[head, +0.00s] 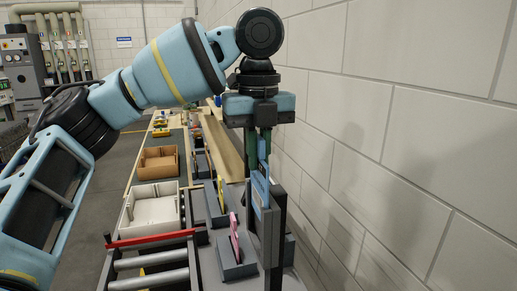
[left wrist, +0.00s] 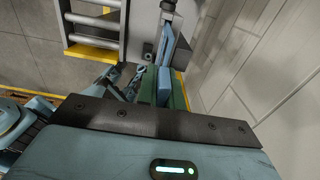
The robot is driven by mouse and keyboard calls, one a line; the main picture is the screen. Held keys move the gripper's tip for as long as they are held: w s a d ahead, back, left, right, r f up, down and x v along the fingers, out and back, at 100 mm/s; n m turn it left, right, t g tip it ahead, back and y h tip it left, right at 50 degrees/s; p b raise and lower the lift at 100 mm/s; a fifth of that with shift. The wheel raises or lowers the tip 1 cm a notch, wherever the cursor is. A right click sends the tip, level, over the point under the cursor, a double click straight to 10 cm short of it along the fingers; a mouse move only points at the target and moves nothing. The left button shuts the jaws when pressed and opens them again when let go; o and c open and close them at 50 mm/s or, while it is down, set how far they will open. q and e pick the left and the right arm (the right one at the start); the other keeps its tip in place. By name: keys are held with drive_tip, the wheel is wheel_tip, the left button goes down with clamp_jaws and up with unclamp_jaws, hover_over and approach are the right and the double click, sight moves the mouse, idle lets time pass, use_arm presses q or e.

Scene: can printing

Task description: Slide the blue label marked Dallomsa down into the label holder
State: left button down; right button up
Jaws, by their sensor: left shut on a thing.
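The blue label (head: 260,189) stands upright at the tall dark grey label holder (head: 279,212) in the head view, with its lower part at the holder's upright plates. My left gripper (head: 263,148) is above it, pointing down, with its green fingers shut on the label's upper part. In the left wrist view, blue shows between the green fingers of the left gripper (left wrist: 164,88), and the blue label (left wrist: 176,47) extends on toward the grey holder. How deep it sits is hidden, and its lettering is too small to read. My right gripper is not in view.
A pink label (head: 234,235) and a yellow label (head: 221,193) stand in low grey stands to the left. A brown box (head: 158,163), a white tray (head: 150,211) and a roller conveyor (head: 150,281) lie further left. A white block wall (head: 400,150) is close on the right.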

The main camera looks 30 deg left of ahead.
sight(258, 179)
use_arm(q)
drive_tip(key=shift+f, duration=2.45)
drive_tip(key=c, duration=1.5)
unclamp_jaws()
drive_tip(key=shift+o, duration=0.2)
drive_tip(key=shift+s+r, duration=0.1)
drive_tip(key=shift+r, duration=3.85)
